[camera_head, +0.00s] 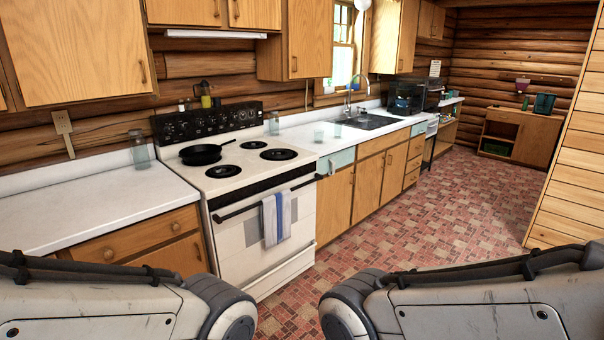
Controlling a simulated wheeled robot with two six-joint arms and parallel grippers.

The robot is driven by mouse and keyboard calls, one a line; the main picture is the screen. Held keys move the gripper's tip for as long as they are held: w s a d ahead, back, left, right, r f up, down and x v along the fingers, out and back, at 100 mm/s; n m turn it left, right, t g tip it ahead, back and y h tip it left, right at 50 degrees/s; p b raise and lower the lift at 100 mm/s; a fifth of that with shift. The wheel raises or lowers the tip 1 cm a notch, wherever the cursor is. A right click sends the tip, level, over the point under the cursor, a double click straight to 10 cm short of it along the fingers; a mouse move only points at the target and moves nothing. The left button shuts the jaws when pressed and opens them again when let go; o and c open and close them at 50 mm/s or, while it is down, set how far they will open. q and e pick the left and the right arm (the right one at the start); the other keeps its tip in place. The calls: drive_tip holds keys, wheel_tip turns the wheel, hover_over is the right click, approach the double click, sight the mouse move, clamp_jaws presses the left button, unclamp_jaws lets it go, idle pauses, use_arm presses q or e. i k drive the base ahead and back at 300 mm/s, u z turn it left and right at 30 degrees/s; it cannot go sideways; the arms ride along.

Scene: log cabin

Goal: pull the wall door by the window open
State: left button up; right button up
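Two wooden wall cupboards flank the window (343,48) above the sink. The right wall cupboard (408,36) also looks shut. I cannot tell which of the two is meant. My two arms show at the bottom left and bottom right, far from both cupboards. Neither gripper is in view.
A white stove (262,235) with a black pan (201,154) and a hanging towel stands below and left of the window. Counters with glass jars flank it. The tiled floor (455,195) is clear to the right, up to a wooden partition (570,170).

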sight(308, 21)
drive_tip(key=z, duration=0.65)
drive_tip(key=i, duration=2)
drive_tip(key=z, duration=0.25)
drive_tip(key=i, duration=2.05)
drive_tip(key=u, duration=1)
drive_tip(key=i, duration=1.25)
drive_tip(key=u, duration=0.55)
